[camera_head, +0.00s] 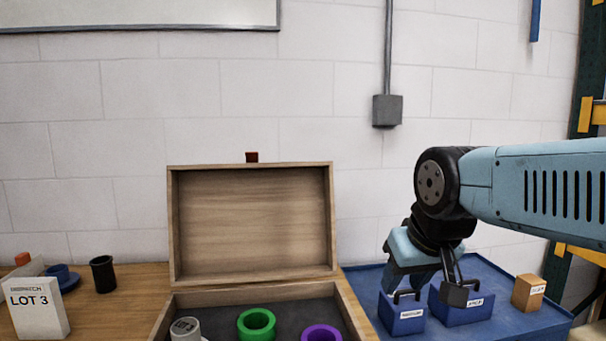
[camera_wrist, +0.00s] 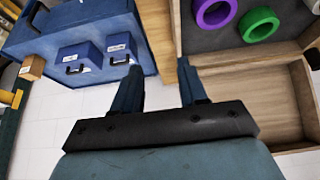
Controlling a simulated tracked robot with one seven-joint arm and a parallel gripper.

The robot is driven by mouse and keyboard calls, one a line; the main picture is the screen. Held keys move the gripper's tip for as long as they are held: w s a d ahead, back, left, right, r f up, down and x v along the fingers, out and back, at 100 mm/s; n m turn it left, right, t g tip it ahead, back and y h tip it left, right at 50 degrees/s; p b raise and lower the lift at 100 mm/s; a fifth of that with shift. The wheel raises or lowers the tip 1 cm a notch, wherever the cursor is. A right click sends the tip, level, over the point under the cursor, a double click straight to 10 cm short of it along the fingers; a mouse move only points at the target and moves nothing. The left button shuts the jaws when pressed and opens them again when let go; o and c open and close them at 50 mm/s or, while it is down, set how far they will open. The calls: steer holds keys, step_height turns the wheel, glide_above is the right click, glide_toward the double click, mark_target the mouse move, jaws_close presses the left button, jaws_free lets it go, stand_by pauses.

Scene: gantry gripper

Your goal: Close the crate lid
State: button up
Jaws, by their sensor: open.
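The wooden crate (camera_head: 250,294) stands on the table at the bottom centre of the head view. Its wooden lid (camera_head: 252,225) stands open, roughly upright at the crate's back edge, with a small dark red tab (camera_head: 251,157) on top. In the wrist view the lid (camera_wrist: 248,100) shows at right, below the crate's inside. A green ring (camera_head: 256,325), a purple ring (camera_head: 321,333) and a pale cylinder (camera_head: 186,330) are in the crate. My gripper (camera_head: 428,283) is open and empty, right of the lid and apart from it. Its fingers also show in the wrist view (camera_wrist: 160,88).
A blue surface (camera_head: 510,318) at right holds two blue boxes with handles (camera_head: 402,314) (camera_head: 462,308) and a small cardboard box (camera_head: 528,292). At left are a LOT 3 sign (camera_head: 38,308), a dark cup (camera_head: 103,273) and a blue item (camera_head: 62,278). A white wall stands behind.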

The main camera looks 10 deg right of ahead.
steer(key=shift+w+d, duration=0.15)
steer(key=shift+w, duration=0.05)
steer(key=shift+w, duration=0.1)
